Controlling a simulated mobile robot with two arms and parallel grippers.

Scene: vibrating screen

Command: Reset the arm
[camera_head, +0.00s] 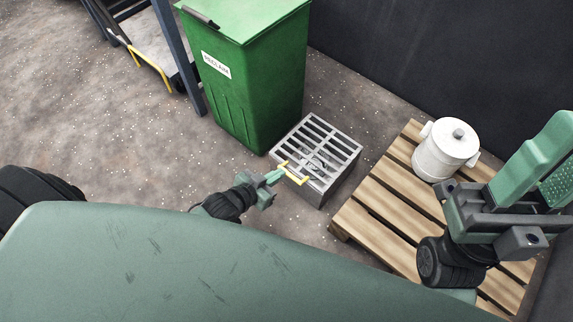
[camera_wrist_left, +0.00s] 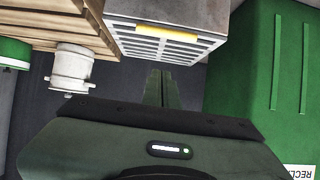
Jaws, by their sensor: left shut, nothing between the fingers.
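My left gripper (camera_head: 276,177) is in the middle of the head view, shut and empty, beside the yellow handle (camera_head: 293,174) of a grey slatted grate box. In the left wrist view my shut left fingers (camera_wrist_left: 162,88) point toward the grate box (camera_wrist_left: 165,45), with a gap visible between them. My right arm and gripper (camera_head: 550,165) are at the right of the head view, over the wooden pallet; its fingertips run toward the picture's edge, and I cannot tell whether it is open or shut.
A green bin (camera_head: 250,85) labelled RECLAIM stands behind the grate box (camera_head: 335,150). A white lidded canister (camera_head: 440,155) stands on the wooden pallet (camera_head: 385,205) at right. A blue-grey steel post (camera_head: 178,60) stands at the upper left. The speckled floor (camera_head: 110,140) at left is clear.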

